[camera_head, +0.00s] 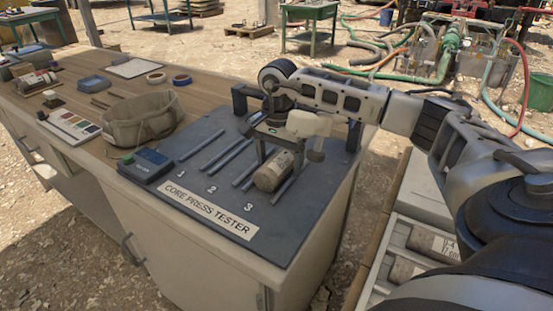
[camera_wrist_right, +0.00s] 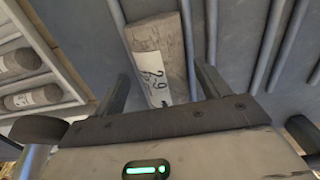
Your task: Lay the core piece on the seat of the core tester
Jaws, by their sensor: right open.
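The core piece (camera_head: 272,172) is a tan-grey cylinder with a white paper label. It lies on the dark plate of the core tester (camera_head: 215,135), at the seat marked 3, lengthwise between two grey rails. In the right wrist view the core piece (camera_wrist_right: 162,40) shows its handwritten label, with a rail on either side. My right gripper (camera_head: 278,152) is over the core piece, pointing down. Its two fingers stand open on either side of the core piece, with gaps visible in the right wrist view (camera_wrist_right: 163,80). My left gripper is not in view.
A dark blue control box (camera_head: 146,165) stands left of the rails. A canvas bag (camera_head: 140,117), a colour chart (camera_head: 68,126) and tape rolls (camera_head: 181,80) are on the bench. A tray of labelled cores (camera_head: 405,270) lies to the right. The tester's dark frame stands behind my gripper.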

